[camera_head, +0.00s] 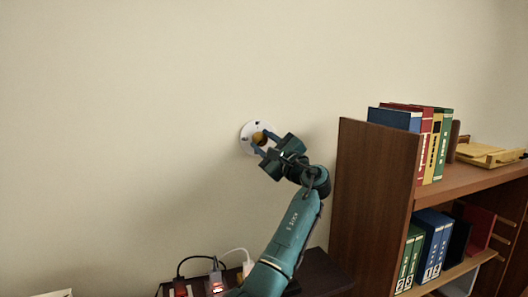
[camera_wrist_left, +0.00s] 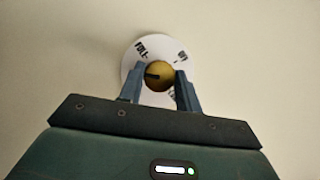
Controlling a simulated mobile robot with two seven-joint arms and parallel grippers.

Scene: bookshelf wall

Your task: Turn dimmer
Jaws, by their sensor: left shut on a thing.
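The dimmer is a round white plate (camera_head: 247,132) on the wall with a brass-coloured knob (camera_head: 259,138) at its middle. My left gripper (camera_head: 262,144) reaches up to it from the lower right and is shut on the knob. In the left wrist view, the two fingers stand on either side of the knob (camera_wrist_left: 159,75), which carries a dark pointer mark toward its left side. The white plate (camera_wrist_left: 133,55) behind it has dark lettering, one word at upper left reading like "FULL"; the fingers hide part of the lower plate. My right gripper is not in view.
A brown bookshelf (camera_head: 371,190) stands to the right, with upright books (camera_head: 436,145) and a yellow tray (camera_head: 487,154) on top. Below the dimmer, a dark surface (camera_head: 322,272) holds a power strip (camera_head: 215,283) with plugs and cables. The wall left of the dimmer is clear.

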